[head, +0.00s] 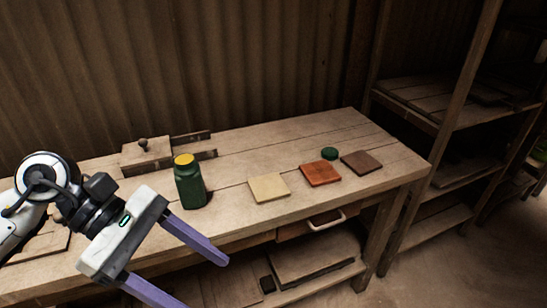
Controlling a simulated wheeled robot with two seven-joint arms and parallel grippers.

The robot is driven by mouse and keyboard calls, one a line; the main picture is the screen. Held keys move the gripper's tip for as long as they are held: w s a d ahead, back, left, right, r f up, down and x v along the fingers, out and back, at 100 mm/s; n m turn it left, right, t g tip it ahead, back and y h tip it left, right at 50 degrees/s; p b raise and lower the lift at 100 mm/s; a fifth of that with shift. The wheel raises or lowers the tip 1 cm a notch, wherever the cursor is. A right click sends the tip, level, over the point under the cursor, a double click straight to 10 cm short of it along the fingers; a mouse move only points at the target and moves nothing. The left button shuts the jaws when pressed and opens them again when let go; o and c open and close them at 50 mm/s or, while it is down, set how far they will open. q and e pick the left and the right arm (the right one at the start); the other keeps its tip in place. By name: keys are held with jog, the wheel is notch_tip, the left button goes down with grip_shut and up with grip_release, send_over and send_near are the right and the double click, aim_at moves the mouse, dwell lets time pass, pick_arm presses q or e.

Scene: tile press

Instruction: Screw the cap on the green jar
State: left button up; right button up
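The green jar (190,186) stands upright on the wooden workbench in the head view. Its top is yellow (184,160); I cannot tell whether that is the contents, a seal or a lid. A small round dark green cap (329,153) lies on the bench, behind the red-orange tile and apart from the jar. My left gripper (186,274) is open and empty, with two purple fingers spread. It is in front of the bench's front edge, nearer to me than the jar and not touching it. My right gripper is not in view.
A cream tile (269,187), a red-orange tile (320,173) and a brown tile (361,162) lie in a row on the workbench (240,215). A wooden press-like block with a knob (146,154) stands behind the jar. A drawer handle (327,222) sticks out in front. Shelves (450,110) stand right.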

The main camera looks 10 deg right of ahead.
pick_arm(q)
jog(key=w+d+r+n+t+h, duration=0.1)
jog(key=d+r+n+t+h, duration=0.2)
jog(key=d+r+n+h, duration=0.75)
jog(key=w+a+f+n+t+y, duration=0.2)
jog(key=w+a+f+n+t, duration=0.15)
jog(key=n+t, duration=0.45)
jog(key=w+a+f+n+t+y, duration=0.3)
jog(key=a+f+n+t, duration=0.15)
jog(key=n, duration=0.65)
jog(key=w+a+f+n+t+y, duration=0.25)
jog(key=f+n+t, duration=0.25)
jog(key=n, duration=0.5)
jog(key=s+a+f+n+g+y, duration=0.1)
jog(key=s+a+f+n+y, duration=0.15)
jog(key=f+n+y, duration=0.4)
jog(key=s+a+f+n+g+y, duration=0.1)
jog(key=a+f+n, duration=0.3)
jog(key=f, duration=0.5)
jog(key=s+a+f+n+g+y, duration=0.2)
jog(key=s+f+n+g, duration=0.4)
jog(key=s+f, duration=0.7)
jog(key=shift+a+f, duration=0.3)
jog(key=shift+f, duration=0.3)
jog(key=shift+c, duration=0.4)
